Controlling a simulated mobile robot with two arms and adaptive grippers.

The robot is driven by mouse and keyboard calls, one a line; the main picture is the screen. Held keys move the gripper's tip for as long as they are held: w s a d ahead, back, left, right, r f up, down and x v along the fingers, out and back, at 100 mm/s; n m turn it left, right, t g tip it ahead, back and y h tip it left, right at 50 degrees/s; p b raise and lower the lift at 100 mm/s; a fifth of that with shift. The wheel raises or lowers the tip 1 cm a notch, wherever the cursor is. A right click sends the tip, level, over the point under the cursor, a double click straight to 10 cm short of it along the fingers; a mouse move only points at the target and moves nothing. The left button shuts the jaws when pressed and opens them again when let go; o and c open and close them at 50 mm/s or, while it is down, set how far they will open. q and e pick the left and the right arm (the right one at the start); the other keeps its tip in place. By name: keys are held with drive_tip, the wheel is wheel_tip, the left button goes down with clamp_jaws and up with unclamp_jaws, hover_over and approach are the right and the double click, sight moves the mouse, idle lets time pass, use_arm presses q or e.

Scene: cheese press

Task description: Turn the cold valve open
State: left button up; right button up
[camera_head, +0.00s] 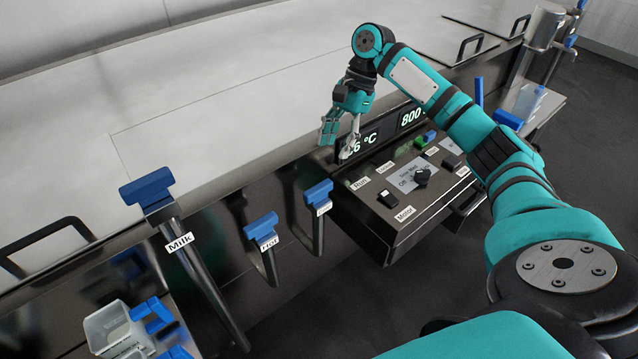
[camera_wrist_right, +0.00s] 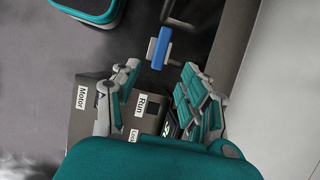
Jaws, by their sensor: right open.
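The cold valve (camera_head: 318,197) is a blue T-shaped handle on a dark pipe, just left of the control box. Its small white label is only partly legible. My right gripper (camera_head: 340,137) is open and empty, above and behind the valve near the box's display. In the right wrist view, a blue handle (camera_wrist_right: 161,48), apparently the same valve, lies beyond the open fingertips (camera_wrist_right: 160,72), roughly in line with the gap and apart from them. My left gripper is out of view.
The hot valve (camera_head: 261,229) and the milk valve (camera_head: 150,190) stand to the left. The control box (camera_head: 385,222) with switches and a knob juts out on the right. The steel vat top (camera_head: 190,110) is clear. White containers (camera_head: 108,328) sit at lower left.

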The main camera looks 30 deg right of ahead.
approach(319, 186)
drive_tip(key=shift+x, duration=1)
drive_tip(key=x, duration=0.5)
drive_tip(key=shift+s, duration=0.15)
drive_tip(key=shift+x, duration=1)
drive_tip(key=shift+a+f, duration=0.1)
drive_tip(key=shift+f, duration=0.2)
clamp_jaws()
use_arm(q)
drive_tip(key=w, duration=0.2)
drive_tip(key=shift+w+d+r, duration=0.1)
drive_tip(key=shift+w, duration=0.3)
use_arm(e)
drive_tip(key=shift+a, duration=0.1)
